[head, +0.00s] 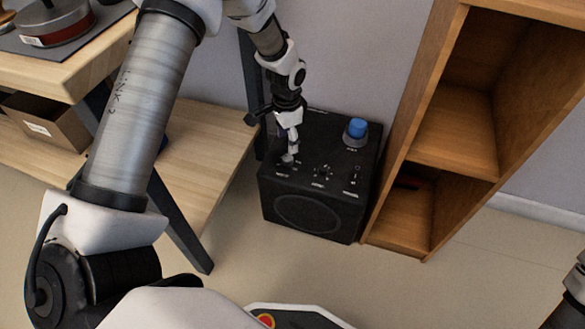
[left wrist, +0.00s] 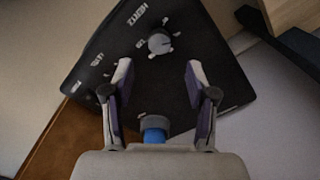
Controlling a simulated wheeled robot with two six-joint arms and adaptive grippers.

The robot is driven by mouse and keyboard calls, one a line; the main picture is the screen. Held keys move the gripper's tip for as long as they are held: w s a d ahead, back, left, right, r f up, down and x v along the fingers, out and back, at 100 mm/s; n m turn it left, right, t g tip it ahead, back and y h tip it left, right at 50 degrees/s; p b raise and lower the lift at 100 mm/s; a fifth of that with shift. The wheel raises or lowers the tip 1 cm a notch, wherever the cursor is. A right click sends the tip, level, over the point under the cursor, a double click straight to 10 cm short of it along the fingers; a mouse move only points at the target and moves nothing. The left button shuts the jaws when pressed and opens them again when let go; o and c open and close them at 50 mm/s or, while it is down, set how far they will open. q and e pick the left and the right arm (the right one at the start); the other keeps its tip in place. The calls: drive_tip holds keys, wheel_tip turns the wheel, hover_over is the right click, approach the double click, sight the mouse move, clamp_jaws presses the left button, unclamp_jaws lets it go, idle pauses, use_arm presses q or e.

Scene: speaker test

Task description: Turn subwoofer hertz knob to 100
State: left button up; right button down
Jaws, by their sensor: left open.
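The subwoofer (head: 310,211) is a black box on the floor with controls on its top face. In the left wrist view the box (left wrist: 200,20) shows a small grey knob (left wrist: 160,43) with a pointer, beside a label that seems to read HERTZ; the dial numbers are too small to read. My left gripper (head: 289,157) is over the top's left part, open and empty. In the left wrist view the knob lies beyond and between its spread fingertips (left wrist: 158,72), apparently apart from them. My right gripper is not visible.
A large blue knob (head: 357,127) stands on a grey base at the box's back right corner. A wooden shelf (head: 400,120) stands close on the right. A wooden workbench (head: 195,150) with a dark leg is on the left. Floor in front is clear.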

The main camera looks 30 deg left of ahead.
sight(287, 158)
use_arm(q)
wheel_tip(287, 158, down, 7)
drive_tip(key=b, duration=0.3)
drive_tip(key=shift+f+b, duration=0.2)
drive_tip(key=shift+b, duration=0.15)
drive_tip(key=shift+r, duration=0.1)
drive_tip(key=shift+s, duration=0.1)
clamp_jaws()
